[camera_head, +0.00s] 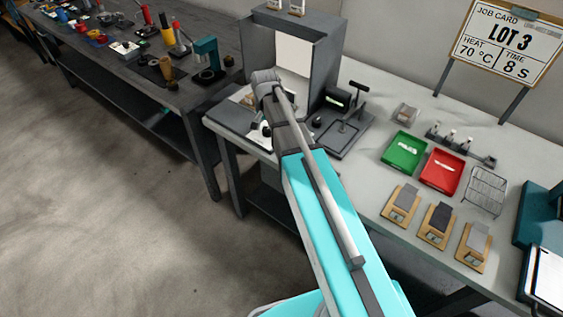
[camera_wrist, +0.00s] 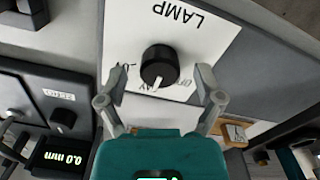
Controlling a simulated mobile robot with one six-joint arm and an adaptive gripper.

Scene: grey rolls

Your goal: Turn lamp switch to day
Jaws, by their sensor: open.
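The lamp switch is a round black knob (camera_wrist: 159,64) on a white panel (camera_wrist: 195,45) marked LAMP, which reads upside down in the wrist view. A white pointer mark on the knob points toward the bottom of that view, slightly left. Small position labels sit around the knob's lower side, partly covered and too unclear to read fully. My gripper (camera_wrist: 162,76) is open, with one finger on each side of the knob; I cannot tell whether either touches it. In the head view my arm covers the switch area of the grey lamp booth (camera_head: 328,55).
In the wrist view a device with a 0.0 mm display (camera_wrist: 62,128) stands at the left. On the bench (camera_head: 375,140) are a green tray (camera_head: 404,150), a red tray (camera_head: 442,172) and several wooden blocks. A job card (camera_head: 507,42) stands behind.

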